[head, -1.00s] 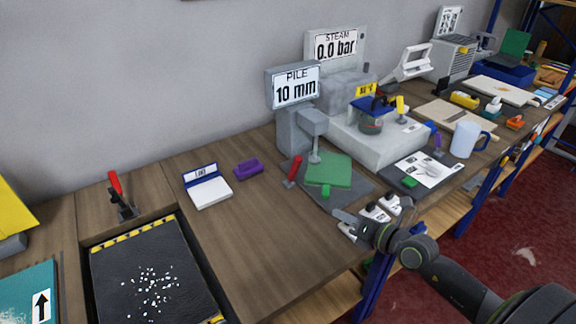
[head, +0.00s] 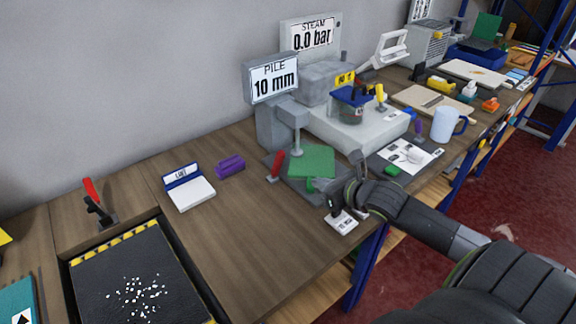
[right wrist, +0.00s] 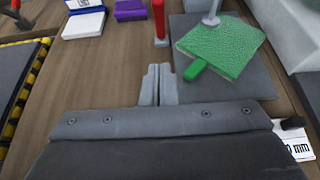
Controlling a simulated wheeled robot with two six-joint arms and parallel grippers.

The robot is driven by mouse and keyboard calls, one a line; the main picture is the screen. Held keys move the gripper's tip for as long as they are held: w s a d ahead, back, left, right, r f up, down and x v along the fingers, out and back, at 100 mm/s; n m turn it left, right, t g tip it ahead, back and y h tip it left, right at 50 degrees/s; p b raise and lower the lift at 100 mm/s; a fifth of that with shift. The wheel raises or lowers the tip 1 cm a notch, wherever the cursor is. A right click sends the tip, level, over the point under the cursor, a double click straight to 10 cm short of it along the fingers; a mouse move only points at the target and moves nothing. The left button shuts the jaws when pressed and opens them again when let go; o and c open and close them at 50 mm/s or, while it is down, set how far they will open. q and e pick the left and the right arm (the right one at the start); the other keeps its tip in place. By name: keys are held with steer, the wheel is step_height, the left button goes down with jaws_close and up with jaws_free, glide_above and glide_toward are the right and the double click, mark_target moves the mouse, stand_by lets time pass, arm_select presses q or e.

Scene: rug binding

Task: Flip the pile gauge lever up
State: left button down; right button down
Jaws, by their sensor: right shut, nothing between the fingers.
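The pile gauge (head: 272,125) is a grey stand whose display reads PILE 10 mm. Its presser foot (head: 297,140) comes down on a green carpet swatch (head: 312,160) on a dark grey plate. The red lever (head: 276,163) is left of the swatch; its exact angle is hard to tell. In the right wrist view the lever (right wrist: 159,22) is straight ahead of my right gripper (right wrist: 158,84), with a gap between them. The gripper is shut and empty, left of the swatch's green tab (right wrist: 195,70). In the head view its fingertips are unclear. My left gripper is out of view.
A purple block (head: 230,166) and a white box with a blue-edged label (head: 189,188) sit left of the gauge. A white label card (head: 341,222) lies at the front table edge. Bare wood lies left of the gauge. The steam unit (head: 360,130) stands right.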

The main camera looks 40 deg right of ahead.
glide_toward(281, 163)
step_height(281, 163, down, 3)
steer(key=shift+w+a+r+p, duration=0.1)
steer(key=shift+w+p, duration=0.45)
steer(key=shift+w, duration=0.8)
steer(key=shift+w+a+r+p, duration=0.15)
steer(key=shift+w+p, duration=0.35)
steer(key=shift+w, duration=0.85)
steer(key=shift+d, duration=0.1)
